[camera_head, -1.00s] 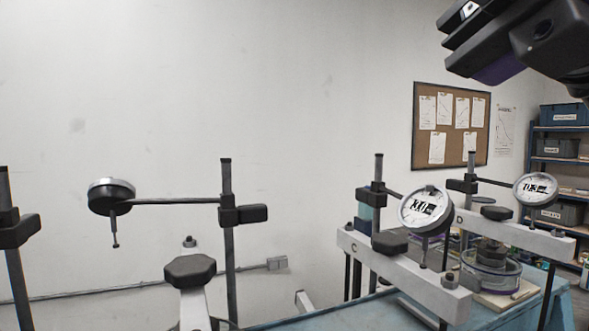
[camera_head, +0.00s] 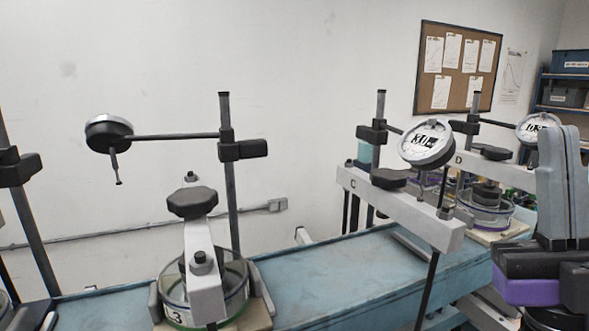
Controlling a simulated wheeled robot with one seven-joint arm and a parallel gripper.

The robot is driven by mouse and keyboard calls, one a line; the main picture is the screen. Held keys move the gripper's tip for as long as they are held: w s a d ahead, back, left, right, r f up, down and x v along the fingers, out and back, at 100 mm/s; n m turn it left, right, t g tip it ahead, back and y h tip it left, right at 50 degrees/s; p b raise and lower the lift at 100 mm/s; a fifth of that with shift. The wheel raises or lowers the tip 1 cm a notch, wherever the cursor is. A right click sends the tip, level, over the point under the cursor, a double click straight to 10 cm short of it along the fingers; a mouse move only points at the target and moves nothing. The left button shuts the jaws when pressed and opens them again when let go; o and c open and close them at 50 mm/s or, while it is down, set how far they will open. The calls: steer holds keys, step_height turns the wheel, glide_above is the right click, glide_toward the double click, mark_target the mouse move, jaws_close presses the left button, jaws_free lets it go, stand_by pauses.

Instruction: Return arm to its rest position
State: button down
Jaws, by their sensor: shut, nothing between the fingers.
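My gripper (camera_head: 565,140) is at the right edge of the head view, partly cut off by the frame. Its grey fingers point up and are shut together with nothing between them. Below them is a dark body with a purple pad (camera_head: 527,291). It stands in front of the right end of the bench and hides part of the frame marked D. No contact with the bench can be made out.
The blue bench (camera_head: 340,270) carries lever frames with dial gauges (camera_head: 427,144). The frame marked C (camera_head: 400,210) is left of my gripper. A glass dish (camera_head: 235,290) sits under the nearer lever. A corkboard (camera_head: 458,68) and shelves (camera_head: 570,85) are behind.

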steer(key=s+f+m+g+h, duration=0.35)
steer(key=f+m+h, duration=0.4)
steer(key=f, duration=0.65)
steer(key=s+f+m+g+h, duration=0.2)
steer(key=f+m+g+h, duration=0.2)
steer(key=f+m+h, duration=0.65)
steer(key=s+a+f+n+g+y, duration=0.3)
steer(key=s+f+n+g+y, duration=0.2)
steer(key=s+f, duration=1.5)
steer(key=g+y, duration=0.2)
steer(key=g, duration=0.1)
steer(key=shift+s+a+n, duration=0.2)
steer(key=shift+s+n, duration=0.05)
steer(key=shift+n, duration=0.15)
steer(key=shift+r, duration=0.1)
